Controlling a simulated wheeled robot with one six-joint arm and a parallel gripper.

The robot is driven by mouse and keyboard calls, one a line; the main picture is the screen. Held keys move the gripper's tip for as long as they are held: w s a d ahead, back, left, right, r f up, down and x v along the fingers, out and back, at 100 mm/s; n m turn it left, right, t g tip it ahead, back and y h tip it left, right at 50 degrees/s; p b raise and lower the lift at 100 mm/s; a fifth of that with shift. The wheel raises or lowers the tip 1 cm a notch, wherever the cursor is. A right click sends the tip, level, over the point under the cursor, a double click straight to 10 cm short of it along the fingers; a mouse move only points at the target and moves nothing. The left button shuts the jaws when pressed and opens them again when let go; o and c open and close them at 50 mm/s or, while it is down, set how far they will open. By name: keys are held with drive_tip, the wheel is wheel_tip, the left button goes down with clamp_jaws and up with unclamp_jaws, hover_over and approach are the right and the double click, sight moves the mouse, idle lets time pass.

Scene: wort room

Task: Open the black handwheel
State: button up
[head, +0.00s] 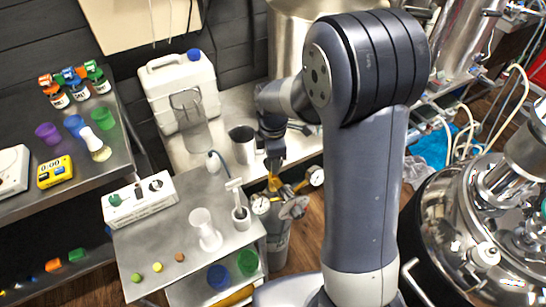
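A grey gas cylinder (275,240) stands on the floor right of the small metal table. At its top is a brass-coloured valve and regulator (273,184) with two round white gauges, one at the left (261,205) and one at the right (316,176). My gripper (273,168) points down just above the brass part, at the valve's top. I cannot make out the black handwheel; the dark gripper and its fingers cover or blend with that spot. Whether the fingers are open, shut, or touching the valve cannot be told.
A metal table (185,235) with a white funnel-like vessel (205,230) and a control box (138,200) is left of the cylinder. A bench behind holds a white jug (180,88) and a metal cup (242,145). A steel kettle (460,230) stands right.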

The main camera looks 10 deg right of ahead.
drive_tip(key=n, duration=0.4)
drive_tip(key=shift+n, duration=2.1)
drive_tip(key=o, duration=0.9)
drive_tip(key=shift+o, duration=0.2)
drive_tip(key=shift+r, duration=0.1)
wheel_tip(320, 180, up, 11)
drive_tip(key=shift+f, duration=0.2)
